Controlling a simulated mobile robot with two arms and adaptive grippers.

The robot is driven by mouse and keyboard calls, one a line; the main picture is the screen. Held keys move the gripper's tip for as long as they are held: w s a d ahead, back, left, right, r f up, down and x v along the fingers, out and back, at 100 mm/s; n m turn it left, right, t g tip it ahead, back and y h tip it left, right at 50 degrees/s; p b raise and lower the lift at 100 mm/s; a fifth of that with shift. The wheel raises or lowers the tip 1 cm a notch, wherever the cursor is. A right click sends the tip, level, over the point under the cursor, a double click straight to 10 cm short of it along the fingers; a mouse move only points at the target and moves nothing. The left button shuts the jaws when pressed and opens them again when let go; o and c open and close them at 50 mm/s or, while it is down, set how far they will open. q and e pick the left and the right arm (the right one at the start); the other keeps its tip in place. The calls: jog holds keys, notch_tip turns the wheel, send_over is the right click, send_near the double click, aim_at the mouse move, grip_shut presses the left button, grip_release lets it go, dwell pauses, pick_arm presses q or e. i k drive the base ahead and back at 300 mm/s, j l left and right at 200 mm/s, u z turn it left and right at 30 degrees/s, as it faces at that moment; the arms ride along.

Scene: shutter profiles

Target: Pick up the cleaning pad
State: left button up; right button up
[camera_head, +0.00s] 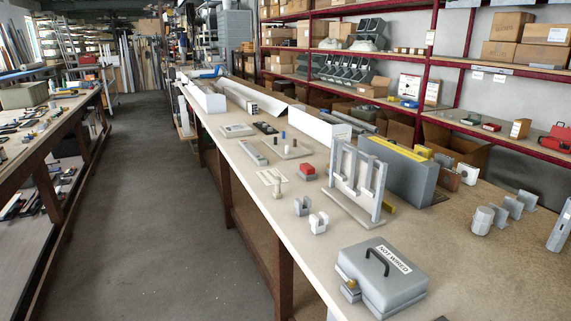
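I cannot tell for sure which thing is the cleaning pad. Small candidates on the workbench (309,240) are a red-topped block (307,171) near the middle and a yellow block (389,207) behind the foot of a grey upright frame (357,180). A flat pale grey piece (237,130) lies farther back on the bench. Neither of my grippers is in view.
A grey case marked "NOT WIRED" (382,278) sits at the near bench end. A large grey box with a yellow top strip (398,176) stands behind the frame. Grey metal parts stand at right (482,221). The aisle floor (150,220) at left is clear.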

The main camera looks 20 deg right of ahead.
aim_at(306, 170)
jog(key=i+j+z, duration=0.15)
jog(key=i+z, duration=0.3)
jog(key=i+j+z, duration=0.25)
jog(key=z, duration=0.2)
jog(key=i+j+z, duration=0.65)
jog(key=j+z, duration=0.25)
